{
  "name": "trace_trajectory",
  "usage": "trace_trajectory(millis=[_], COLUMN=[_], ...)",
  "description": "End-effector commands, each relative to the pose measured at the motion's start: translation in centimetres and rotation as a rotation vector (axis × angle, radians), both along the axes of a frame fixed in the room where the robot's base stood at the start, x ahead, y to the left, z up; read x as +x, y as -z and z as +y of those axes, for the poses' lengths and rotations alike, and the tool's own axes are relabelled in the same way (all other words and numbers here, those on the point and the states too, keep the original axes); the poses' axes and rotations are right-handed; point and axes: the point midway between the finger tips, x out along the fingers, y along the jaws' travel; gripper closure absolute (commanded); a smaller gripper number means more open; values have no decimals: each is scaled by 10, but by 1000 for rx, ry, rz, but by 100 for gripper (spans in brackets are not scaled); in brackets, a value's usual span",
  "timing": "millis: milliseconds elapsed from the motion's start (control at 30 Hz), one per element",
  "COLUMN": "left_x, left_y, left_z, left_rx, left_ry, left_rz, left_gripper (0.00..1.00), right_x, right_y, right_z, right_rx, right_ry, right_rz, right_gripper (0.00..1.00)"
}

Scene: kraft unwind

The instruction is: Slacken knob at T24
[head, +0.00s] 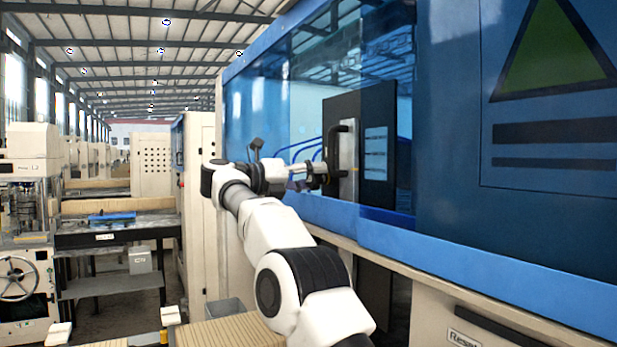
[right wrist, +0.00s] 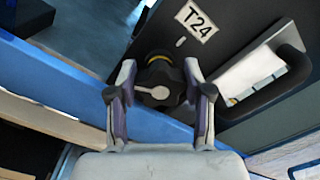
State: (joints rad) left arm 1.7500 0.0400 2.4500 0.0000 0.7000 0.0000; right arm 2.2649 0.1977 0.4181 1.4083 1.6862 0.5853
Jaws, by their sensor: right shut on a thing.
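The knob (right wrist: 160,84) is black with a white pointer mark and a yellow ring behind it. It sits on a dark panel below the white T24 label (right wrist: 196,20) in the right wrist view. My right gripper (right wrist: 160,92) has its two fingers on either side of the knob and is shut on it. In the head view my right gripper (head: 315,172) reaches to the dark panel (head: 377,140) of the blue machine, and the knob is hard to make out there. My left gripper is not in view.
A black bar handle (right wrist: 283,84) stands out from the panel to the right of the knob; it also shows in the head view (head: 334,150). The machine's blue ledge (head: 480,275) runs along below. A grey bin (head: 224,309) and a slatted wooden top (head: 230,333) lie low in front.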

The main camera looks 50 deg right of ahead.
Motion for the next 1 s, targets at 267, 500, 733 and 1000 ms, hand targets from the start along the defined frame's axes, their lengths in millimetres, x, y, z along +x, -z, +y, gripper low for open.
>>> trace_trajectory(millis=[267, 500, 733, 1000], left_x=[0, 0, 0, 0], left_y=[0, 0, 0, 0], left_z=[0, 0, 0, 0], left_rx=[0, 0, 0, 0], left_ry=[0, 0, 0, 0], left_rz=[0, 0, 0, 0], left_gripper=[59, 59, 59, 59], right_x=[-1, -1, 0, 0], right_y=[0, 1, 2, 2], right_z=[-2, -1, -1, 0], right_rx=[2, 2, 3, -13], right_ry=[3, 2, 2, 0], right_rz=[-3, -1, 1, -49], right_gripper=[25, 24, 24, 24])
